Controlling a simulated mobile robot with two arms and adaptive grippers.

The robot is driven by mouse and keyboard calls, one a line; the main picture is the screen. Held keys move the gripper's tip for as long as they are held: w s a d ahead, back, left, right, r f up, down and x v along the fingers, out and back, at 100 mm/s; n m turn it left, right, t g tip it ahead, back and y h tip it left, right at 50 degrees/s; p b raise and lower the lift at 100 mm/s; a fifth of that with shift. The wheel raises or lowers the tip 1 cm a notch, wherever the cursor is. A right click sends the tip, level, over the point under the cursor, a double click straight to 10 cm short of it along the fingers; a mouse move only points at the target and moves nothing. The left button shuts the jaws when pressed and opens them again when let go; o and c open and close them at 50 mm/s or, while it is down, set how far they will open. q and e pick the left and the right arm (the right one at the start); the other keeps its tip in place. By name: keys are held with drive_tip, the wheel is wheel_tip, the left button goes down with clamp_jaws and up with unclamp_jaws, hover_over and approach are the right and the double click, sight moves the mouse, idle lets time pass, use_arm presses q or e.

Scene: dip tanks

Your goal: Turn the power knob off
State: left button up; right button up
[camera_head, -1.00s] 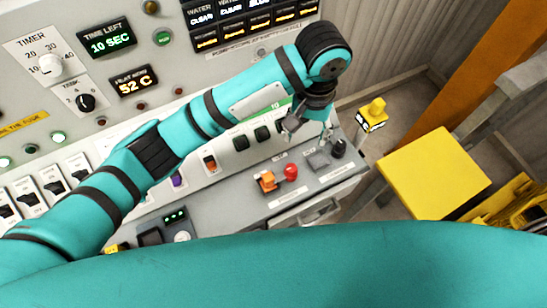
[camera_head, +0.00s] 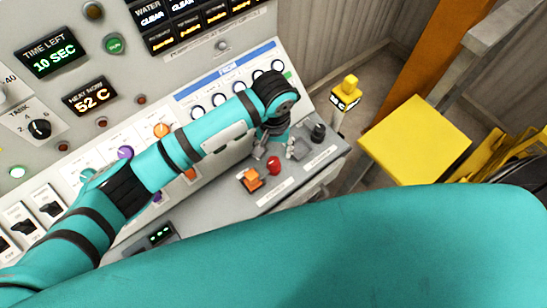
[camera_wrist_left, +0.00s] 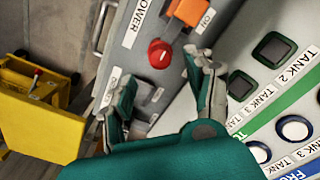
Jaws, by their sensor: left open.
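A red knob (camera_head: 273,165) stands on the sloped grey front ledge of the console. It also shows in the left wrist view (camera_wrist_left: 160,53), with a light mark on its face, close to a POWER label (camera_wrist_left: 137,22). An orange switch (camera_head: 251,180) is beside it; in the left wrist view the orange switch (camera_wrist_left: 188,12) has a small label alongside. My left gripper (camera_head: 280,148) is open and empty just behind the red knob. In the left wrist view its fingers (camera_wrist_left: 160,88) are spread, with the red knob ahead of the gap, apart from both.
A black knob (camera_head: 318,132) sits at the ledge's right end. A panel of round buttons (camera_head: 240,87) lies behind my arm. A yellow box (camera_head: 415,140) and a small yellow-topped post (camera_head: 347,93) stand to the right, with floor between.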

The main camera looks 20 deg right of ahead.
sight(274, 160)
use_arm(q)
wheel_tip(274, 160, down, 7)
drive_tip(key=shift+r, duration=0.1)
idle(0.3)
clamp_jaws()
